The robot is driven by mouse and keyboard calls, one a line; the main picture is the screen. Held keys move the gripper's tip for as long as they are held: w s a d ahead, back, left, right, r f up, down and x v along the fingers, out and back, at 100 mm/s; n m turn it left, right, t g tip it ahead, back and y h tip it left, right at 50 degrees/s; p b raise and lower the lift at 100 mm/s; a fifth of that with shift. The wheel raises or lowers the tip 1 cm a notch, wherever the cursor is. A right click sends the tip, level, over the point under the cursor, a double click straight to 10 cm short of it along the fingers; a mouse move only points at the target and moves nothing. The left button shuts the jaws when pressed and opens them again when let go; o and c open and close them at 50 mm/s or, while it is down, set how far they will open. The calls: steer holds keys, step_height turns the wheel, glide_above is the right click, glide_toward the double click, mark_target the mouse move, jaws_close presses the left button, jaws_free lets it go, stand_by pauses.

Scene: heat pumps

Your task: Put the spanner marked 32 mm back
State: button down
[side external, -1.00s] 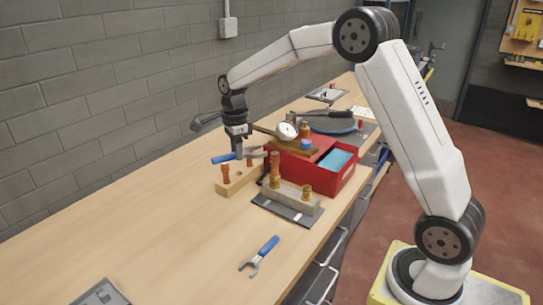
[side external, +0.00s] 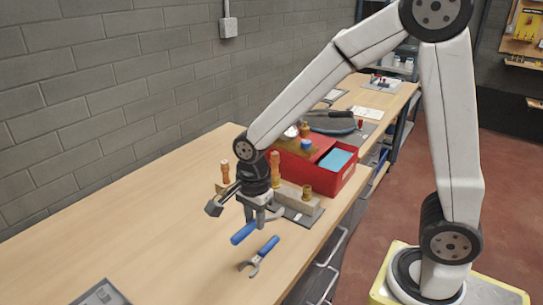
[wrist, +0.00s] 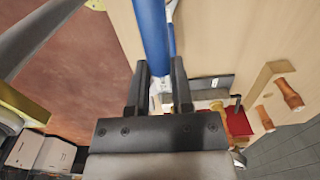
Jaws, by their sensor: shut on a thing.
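My gripper (side external: 256,219) is shut on a spanner with a blue handle (side external: 242,234) and a grey metal head, held above the bench. In the wrist view, the blue handle (wrist: 151,32) extends up from between the fingers (wrist: 160,88). A second blue-handled spanner (side external: 262,252) lies on the bench, just below and to the right of the held one. Part of it shows behind the held handle in the wrist view. No size marking is readable on either spanner. A wooden block with orange-brown pegs (wrist: 291,96) stands at the right of the wrist view.
A red box (side external: 335,172) with a blue insert stands behind my gripper, near the bench's right edge. A beige block with brass fittings (side external: 308,193) sits on a dark plate before it. A grey plate (side external: 102,293) lies at the front. The bench's left side is clear.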

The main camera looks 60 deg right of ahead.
steer(key=shift+s+a+f, duration=0.2)
steer(key=shift+s+a, duration=0.05)
steer(key=shift+s, duration=0.5)
glide_above(213, 250)
steer(key=shift+s+f, duration=0.15)
steer(key=shift+f, duration=2.2)
steer(key=shift+s+f, duration=0.15)
steer(key=shift+f, duration=2.15)
steer(key=shift+w+f, duration=0.2)
steer(key=shift+f, duration=0.05)
steer(key=shift+w+f, duration=0.1)
steer(key=shift+f, duration=1.5)
steer(key=shift+f, duration=0.1)
